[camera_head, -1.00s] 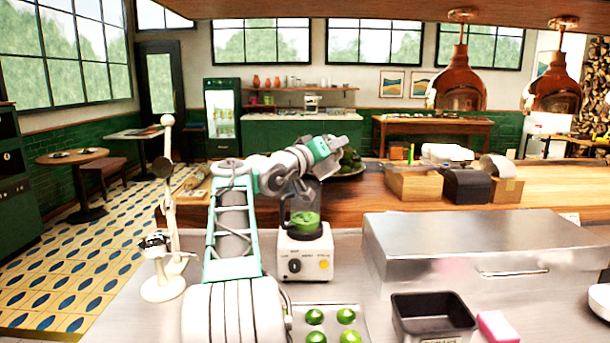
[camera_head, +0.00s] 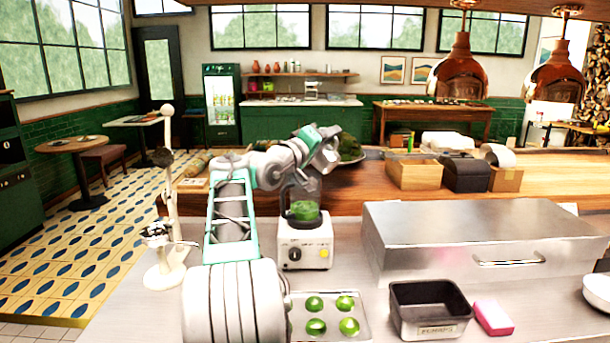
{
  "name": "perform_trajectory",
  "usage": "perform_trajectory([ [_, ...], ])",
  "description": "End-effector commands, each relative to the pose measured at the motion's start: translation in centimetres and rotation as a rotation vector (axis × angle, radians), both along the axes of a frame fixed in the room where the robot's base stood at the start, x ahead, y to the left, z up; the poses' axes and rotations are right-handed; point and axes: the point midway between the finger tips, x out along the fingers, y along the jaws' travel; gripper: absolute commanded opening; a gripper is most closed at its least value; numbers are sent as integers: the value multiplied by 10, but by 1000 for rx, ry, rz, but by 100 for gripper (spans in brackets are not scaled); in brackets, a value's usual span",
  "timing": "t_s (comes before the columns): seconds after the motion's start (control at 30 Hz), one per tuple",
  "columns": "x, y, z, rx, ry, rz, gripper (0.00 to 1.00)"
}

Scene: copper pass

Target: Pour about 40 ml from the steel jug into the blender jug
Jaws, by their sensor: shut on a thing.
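The blender jug (camera_head: 287,207) is dark and see-through, with green contents in its lower part. It stands upright on a white blender base (camera_head: 304,252) with a dial and a yellow button, on the steel counter. My gripper (camera_head: 325,156) is at the end of my arm, above the blender jug's top and slightly to its right. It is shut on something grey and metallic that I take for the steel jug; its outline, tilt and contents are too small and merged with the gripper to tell. No stream of liquid can be made out.
A tray (camera_head: 360,326) with several green pieces lies in front of the blender. To the right are a steel box with a handle (camera_head: 480,235), a black bin (camera_head: 432,310) and a pink block (camera_head: 494,317). A cream stand (camera_head: 166,270) is at left. Copper lamps (camera_head: 458,75) hang above.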

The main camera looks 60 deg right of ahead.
Motion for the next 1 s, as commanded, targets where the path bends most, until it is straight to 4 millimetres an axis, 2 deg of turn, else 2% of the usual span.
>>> perform_trajectory([
  [0.7, 10, -1, 0, 19, 143, 0, 0],
  [1.0, 6, 0, 0, 20, 154, 0, 0],
])
